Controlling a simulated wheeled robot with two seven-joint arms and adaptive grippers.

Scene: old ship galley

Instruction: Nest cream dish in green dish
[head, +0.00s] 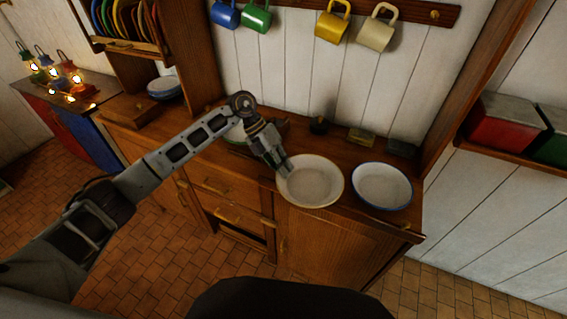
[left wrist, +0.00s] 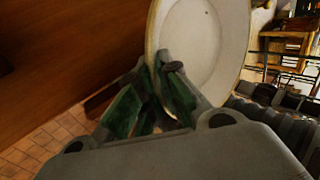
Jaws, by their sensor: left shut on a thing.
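The cream dish (head: 312,182) is at the front of the wooden counter. My left gripper (head: 284,168) is shut on its left rim. In the left wrist view the dish (left wrist: 205,45) rises from between the green-padded fingers of the gripper (left wrist: 158,98). The dish looks about level in the head view, and how far it is above the counter is hard to tell. The green dish (head: 236,133) sits on the counter to the left, behind my left wrist, which hides much of it. My right gripper is not in view.
A white dish with a blue rim (head: 382,187) stands close to the right of the cream dish. Small dark items (head: 361,137) lie at the back of the counter (head: 290,150). A blue bowl (head: 164,88) stands far left. Mugs (head: 333,22) hang above.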

